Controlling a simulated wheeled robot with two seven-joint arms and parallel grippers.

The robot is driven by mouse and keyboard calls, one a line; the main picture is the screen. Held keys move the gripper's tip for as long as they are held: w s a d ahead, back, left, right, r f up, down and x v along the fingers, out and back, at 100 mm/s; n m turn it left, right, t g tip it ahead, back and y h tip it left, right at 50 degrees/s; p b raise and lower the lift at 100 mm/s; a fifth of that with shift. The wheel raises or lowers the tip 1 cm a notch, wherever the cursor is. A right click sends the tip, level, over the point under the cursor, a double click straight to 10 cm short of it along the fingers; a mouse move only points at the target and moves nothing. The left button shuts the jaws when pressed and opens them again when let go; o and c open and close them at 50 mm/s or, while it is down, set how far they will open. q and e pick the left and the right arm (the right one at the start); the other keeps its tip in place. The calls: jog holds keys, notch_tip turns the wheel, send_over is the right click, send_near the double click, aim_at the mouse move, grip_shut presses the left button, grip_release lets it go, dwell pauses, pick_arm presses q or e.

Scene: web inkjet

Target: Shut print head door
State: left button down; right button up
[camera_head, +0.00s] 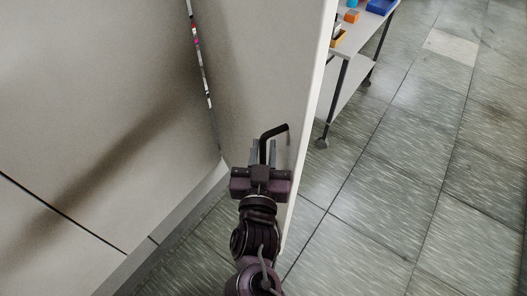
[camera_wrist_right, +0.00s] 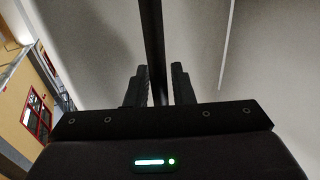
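The print head door (camera_head: 262,70) is a tall pale panel in the head view, standing out at an angle from the pale machine front (camera_head: 90,110). A narrow gap with coloured bits shows between them. A black bent handle (camera_head: 273,131) is on the door. My right gripper (camera_head: 263,153) is at the handle. In the right wrist view, its two dark fingers (camera_wrist_right: 160,85) stand on either side of the black handle bar (camera_wrist_right: 153,45). They look apart, with the bar between them; firm contact is not clear. My left gripper is not in view.
A grey wheeled table (camera_head: 345,75) with small orange and blue items stands beyond the door's free edge at the upper right. The tiled floor (camera_head: 400,190) to the right is clear. A low base ledge (camera_head: 185,215) runs along the machine's bottom.

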grip_shut()
jog(key=shift+w, duration=0.1)
